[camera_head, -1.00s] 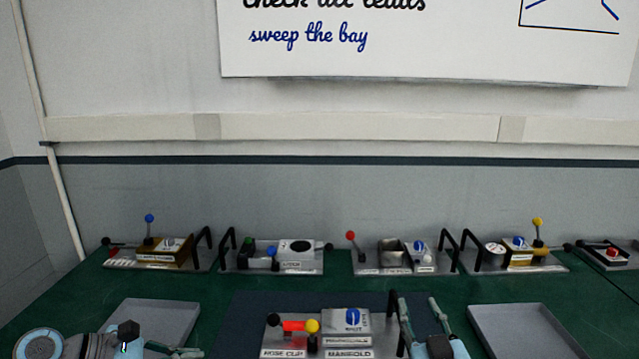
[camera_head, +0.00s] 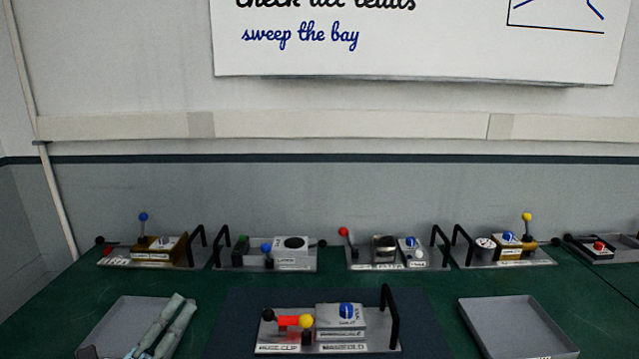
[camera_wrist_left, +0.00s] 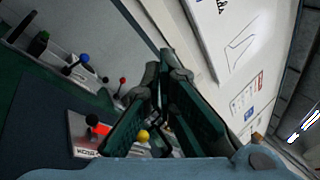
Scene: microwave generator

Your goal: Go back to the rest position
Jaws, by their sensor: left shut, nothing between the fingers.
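My left gripper (camera_head: 180,302) is at the lower left in the head view, over the left grey tray (camera_head: 106,325). Its two pale fingers lie close together and point up and to the right. In the left wrist view the dark finger pads (camera_wrist_left: 164,70) come together at the tips with nothing held. My right gripper is not in view.
A manifold fixture (camera_head: 376,344) with red, yellow and blue parts and a black handle stands on a dark mat (camera_head: 430,338), right of my left gripper. The right grey tray (camera_head: 515,325) is empty. Several other fixtures line the back of the green table.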

